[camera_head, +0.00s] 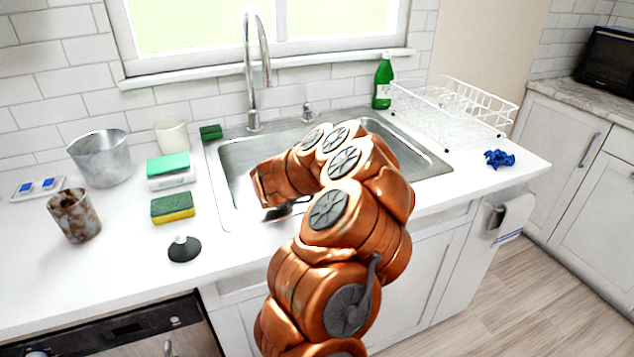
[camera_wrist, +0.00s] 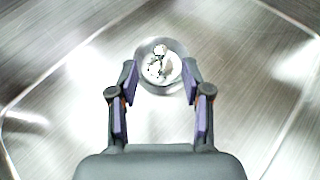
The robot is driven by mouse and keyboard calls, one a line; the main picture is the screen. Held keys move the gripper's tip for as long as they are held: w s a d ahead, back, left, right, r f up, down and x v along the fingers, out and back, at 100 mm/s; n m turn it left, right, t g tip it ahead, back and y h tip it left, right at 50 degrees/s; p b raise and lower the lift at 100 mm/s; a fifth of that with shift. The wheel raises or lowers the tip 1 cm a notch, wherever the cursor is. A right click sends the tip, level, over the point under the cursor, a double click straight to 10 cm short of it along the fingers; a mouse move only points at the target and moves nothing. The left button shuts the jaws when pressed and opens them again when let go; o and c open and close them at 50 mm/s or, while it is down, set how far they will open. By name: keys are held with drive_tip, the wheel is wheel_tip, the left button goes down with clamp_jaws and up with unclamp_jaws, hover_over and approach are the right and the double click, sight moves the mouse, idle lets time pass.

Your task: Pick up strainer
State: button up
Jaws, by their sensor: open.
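A small round metal strainer (camera_wrist: 161,50) with a shiny centre sits in the round drain opening in the sink (camera_wrist: 245,90) floor in the wrist view. My gripper (camera_wrist: 158,80) is open, its two purple-padded fingers apart at the lower left and lower right of the strainer. Nothing is seen between the fingers but the strainer's lower part and sink floor; whether they touch it I cannot tell. In the head view my orange arm reaches over the sink (camera_head: 228,165) and hides the strainer. Only a dark bit of my gripper (camera_head: 287,209) shows there.
A tall faucet (camera_head: 251,80) stands behind the sink. Left on the counter are sponges (camera_head: 172,207), a black stopper-like object (camera_head: 185,249), a rusty cup (camera_head: 74,215) and a metal pot (camera_head: 101,158). A green bottle (camera_head: 383,82) and white dish rack (camera_head: 450,108) stand right.

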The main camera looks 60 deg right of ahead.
drive_tip(key=shift+p+x, duration=0.7)
drive_tip(key=shift+x, duration=1.9)
drive_tip(key=shift+c, duration=0.2)
clamp_jaws()
